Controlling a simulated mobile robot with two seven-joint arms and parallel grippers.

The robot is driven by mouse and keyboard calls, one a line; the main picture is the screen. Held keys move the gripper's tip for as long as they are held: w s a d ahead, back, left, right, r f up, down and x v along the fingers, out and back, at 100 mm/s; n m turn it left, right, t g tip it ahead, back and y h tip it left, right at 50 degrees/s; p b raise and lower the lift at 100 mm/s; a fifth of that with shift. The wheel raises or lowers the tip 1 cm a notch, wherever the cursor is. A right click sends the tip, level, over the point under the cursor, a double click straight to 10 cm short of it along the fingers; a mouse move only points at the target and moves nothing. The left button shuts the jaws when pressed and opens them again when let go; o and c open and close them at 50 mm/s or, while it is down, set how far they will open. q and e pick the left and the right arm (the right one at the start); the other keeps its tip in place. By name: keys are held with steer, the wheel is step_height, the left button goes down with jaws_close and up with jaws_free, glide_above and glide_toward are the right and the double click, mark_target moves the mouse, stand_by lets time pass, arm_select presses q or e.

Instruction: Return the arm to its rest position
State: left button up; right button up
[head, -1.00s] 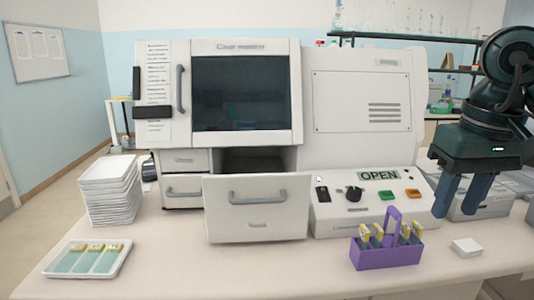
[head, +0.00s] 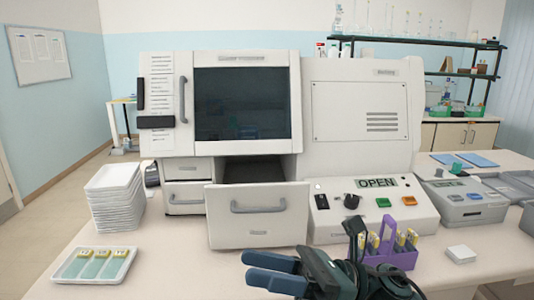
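My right gripper (head: 247,267) is low at the front of the bench. Its two blue fingers point left with a gap between them and nothing held. Its dark wrist sits in front of the purple slide rack (head: 395,256) and partly hides it. The rack stands upright and holds several yellow-topped slides. My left gripper is out of view.
The staining machine (head: 249,98) has its lower drawer (head: 258,231) pulled out. A control panel (head: 340,217) shows OPEN. A tray with slides (head: 121,273) and a stack of white trays (head: 114,187) stand at left. A small white block (head: 461,254) lies at right.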

steer(key=w+d+f+n+t+h+p, duration=0.1)
steer(key=w+d+f+n+t+h, duration=0.2)
steer(key=f+n+t, duration=0.65)
steer(key=d+f+n+t+h, duration=0.25)
steer(key=n+t+h, duration=0.2)
steer(key=n, duration=0.95)
steer(key=w+d+f+n+t+h+p, duration=0.1)
steer(key=w+d+f+n+t+h, duration=0.15)
steer(key=f+n+t+h, duration=0.65)
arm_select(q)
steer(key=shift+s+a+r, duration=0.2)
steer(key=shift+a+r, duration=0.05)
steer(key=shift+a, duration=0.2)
arm_select(e)
steer(key=s+d+f+m+g+h, duration=0.1)
steer(key=s+d+f+m+g, duration=0.2)
steer(key=s+f+m+g, duration=0.1)
steer(key=s+d+f+m+g+h, duration=0.1)
steer(key=s+d+f+m+g, duration=0.2)
steer(key=s+f, duration=0.6)
steer(key=f+m+g, duration=0.1)
steer(key=m+g, duration=0.1)
steer(key=g, duration=0.1)
steer(key=shift+s+d, duration=0.2)
steer(key=shift+d, duration=0.1)
steer(key=shift+m, duration=0.25)
